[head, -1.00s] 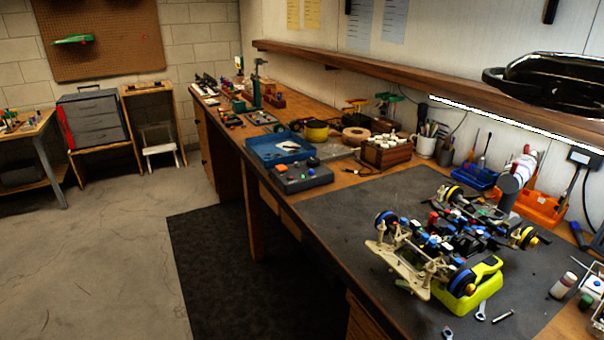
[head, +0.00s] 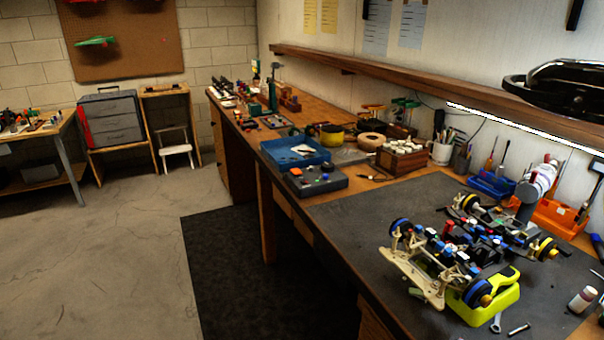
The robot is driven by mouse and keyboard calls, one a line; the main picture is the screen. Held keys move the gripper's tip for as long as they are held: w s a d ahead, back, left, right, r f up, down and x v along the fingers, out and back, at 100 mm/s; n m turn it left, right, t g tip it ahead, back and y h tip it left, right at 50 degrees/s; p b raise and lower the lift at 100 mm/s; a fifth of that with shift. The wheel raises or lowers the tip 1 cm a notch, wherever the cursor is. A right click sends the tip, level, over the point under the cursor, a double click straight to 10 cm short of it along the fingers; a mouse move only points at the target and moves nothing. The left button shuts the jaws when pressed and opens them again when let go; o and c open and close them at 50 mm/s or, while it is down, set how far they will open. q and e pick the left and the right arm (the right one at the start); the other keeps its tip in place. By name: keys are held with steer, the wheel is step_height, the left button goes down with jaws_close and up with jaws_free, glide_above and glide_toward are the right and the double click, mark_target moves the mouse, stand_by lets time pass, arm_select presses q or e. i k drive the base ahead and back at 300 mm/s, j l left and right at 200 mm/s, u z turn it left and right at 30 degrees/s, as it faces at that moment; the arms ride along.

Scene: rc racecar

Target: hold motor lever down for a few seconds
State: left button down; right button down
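The RC racecar (head: 465,248) sits on the dark mat of the workbench at the lower right of the head view. Its body is a cream frame with blue, black and red parts and black wheels with blue or yellow hubs. A yellow-green stand (head: 484,298) is under its near end. I cannot make out a motor lever among its small parts. Neither of my grippers shows in the head view.
The workbench mat (head: 350,215) is clear left of the car. A wrench (head: 496,323) and a small bottle (head: 582,299) lie or stand near it. Blue tray (head: 294,152), grey box (head: 315,181) and wooden holder (head: 401,162) stand further back. Open floor (head: 110,250) is at left.

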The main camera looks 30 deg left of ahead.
mark_target(296, 171)
steer(key=j, duration=0.45)
steer(key=i+j, duration=0.1)
steer(key=j, duration=0.3)
steer(key=i+j, duration=0.1)
steer(key=j, duration=0.2)
steer(key=i+j, duration=0.15)
steer(key=j, duration=0.15)
steer(key=i+j, duration=0.1)
steer(key=j, duration=0.2)
steer(key=i+j, duration=0.85)
steer(key=i, duration=0.15)
steer(key=k+u, duration=0.05)
